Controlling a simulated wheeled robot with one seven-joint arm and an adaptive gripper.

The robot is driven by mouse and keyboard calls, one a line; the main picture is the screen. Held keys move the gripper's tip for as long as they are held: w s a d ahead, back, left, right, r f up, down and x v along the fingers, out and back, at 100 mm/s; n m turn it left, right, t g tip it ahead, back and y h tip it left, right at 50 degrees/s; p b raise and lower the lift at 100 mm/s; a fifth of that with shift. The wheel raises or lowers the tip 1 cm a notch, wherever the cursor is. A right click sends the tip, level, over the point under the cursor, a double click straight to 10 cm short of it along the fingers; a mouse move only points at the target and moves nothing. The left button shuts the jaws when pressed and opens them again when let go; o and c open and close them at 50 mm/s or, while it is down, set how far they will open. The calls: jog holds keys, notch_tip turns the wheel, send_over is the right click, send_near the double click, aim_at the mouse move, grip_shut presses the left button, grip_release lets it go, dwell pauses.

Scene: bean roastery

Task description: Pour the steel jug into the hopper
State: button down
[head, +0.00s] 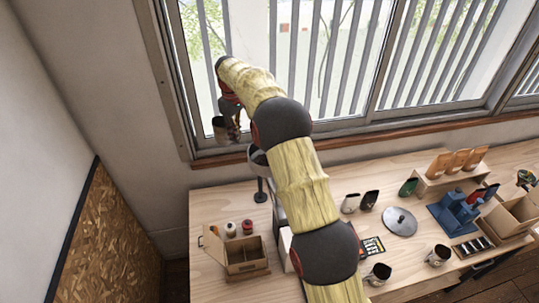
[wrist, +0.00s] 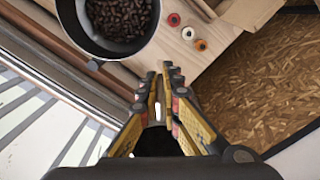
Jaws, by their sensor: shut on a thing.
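The steel jug (head: 219,129) is in the air in front of the window at the upper left of the head view. My gripper (head: 234,130) points down beside it and is shut on its handle. In the wrist view my gripper (wrist: 165,78) hides most or all of the jug, so its contents and exact tilt do not show. The hopper (head: 256,158) stands on a dark stand on the table, lower and to the right of the jug, partly hidden by my arm. In the wrist view the round hopper (wrist: 67,20) holds dark beans.
A wooden table (head: 215,207) carries an open wooden box (head: 248,268) and small jars (head: 231,229) below my gripper. Right of my arm are dark pouches, mugs (head: 438,255) and a metal disc (head: 399,222). The window (head: 340,70) stands close behind the jug.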

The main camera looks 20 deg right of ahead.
aim_at(229, 140)
jog(key=a+m, duration=0.2)
jog(key=m, duration=0.1)
jog(key=s+a+m, duration=0.1)
jog(key=m, duration=0.1)
jog(key=shift+s+a+f, duration=0.1)
jog(key=shift+f, duration=0.3)
jog(key=m, duration=0.4)
jog(key=f+m, duration=0.1)
jog(key=m, duration=0.4)
jog(key=shift+s+f, duration=0.1)
jog(key=shift+f, duration=0.05)
